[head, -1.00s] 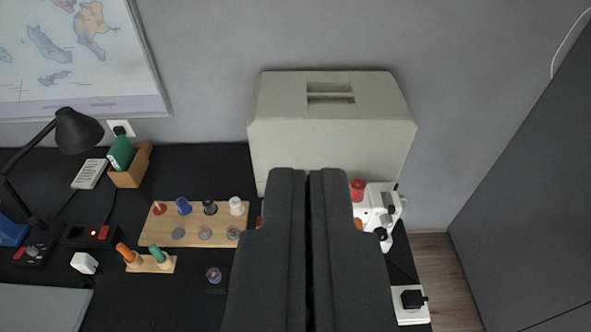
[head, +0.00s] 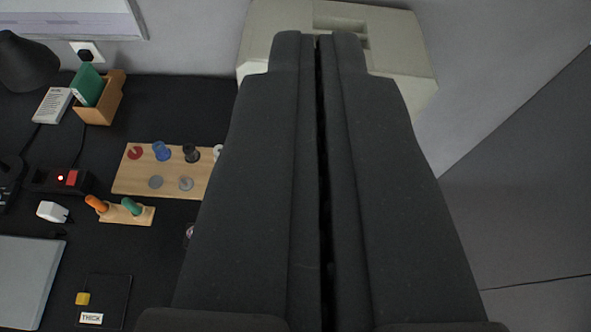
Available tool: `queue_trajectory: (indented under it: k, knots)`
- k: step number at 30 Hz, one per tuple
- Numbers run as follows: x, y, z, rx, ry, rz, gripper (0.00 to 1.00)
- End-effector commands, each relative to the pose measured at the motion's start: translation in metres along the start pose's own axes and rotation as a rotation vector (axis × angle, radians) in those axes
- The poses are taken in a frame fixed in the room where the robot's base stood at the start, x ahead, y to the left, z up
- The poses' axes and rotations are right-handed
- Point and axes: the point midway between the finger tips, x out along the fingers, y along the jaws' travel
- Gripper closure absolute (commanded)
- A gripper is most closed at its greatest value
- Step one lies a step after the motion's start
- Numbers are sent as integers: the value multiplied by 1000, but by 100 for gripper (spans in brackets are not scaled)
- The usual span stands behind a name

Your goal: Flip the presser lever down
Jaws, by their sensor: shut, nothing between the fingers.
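My gripper (head: 318,42) is shut and empty. Its long dark fingers fill the middle of the head view, with their tips over the cream box-shaped cover (head: 262,32) at the back of the desk. The white sewing machine with the red spool, seen earlier beside the cover, is now hidden behind my gripper. The presser lever does not show. I cannot tell how far my fingertips are from the cover.
A wooden spool rack (head: 125,180) lies left of my gripper. A small wooden stand (head: 145,217) holds orange and green handled tools. A power strip (head: 42,182), a white plug (head: 52,211) and a wooden box (head: 100,108) stand further left. A grey wall is behind.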

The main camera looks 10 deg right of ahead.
Motion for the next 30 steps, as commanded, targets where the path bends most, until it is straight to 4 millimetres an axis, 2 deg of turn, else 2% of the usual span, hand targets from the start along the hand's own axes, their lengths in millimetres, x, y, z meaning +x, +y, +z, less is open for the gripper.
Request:
queue_trajectory:
  k: [1,5,9,15,21,24,27,30]
  knots:
    - [19,-7,14,-62,-44,15,100]
    - [73,-31,64,-317,-180,70,100]
    - [128,-54,128,-668,-340,114,100]
    - [183,-83,218,-1195,-539,132,100]
    - [215,-110,293,-1721,-678,113,100]
    - [224,-121,320,-1936,-719,101,100]
    - [230,-130,338,-2096,-742,90,100]
    - [232,-135,348,-2190,-752,85,100]
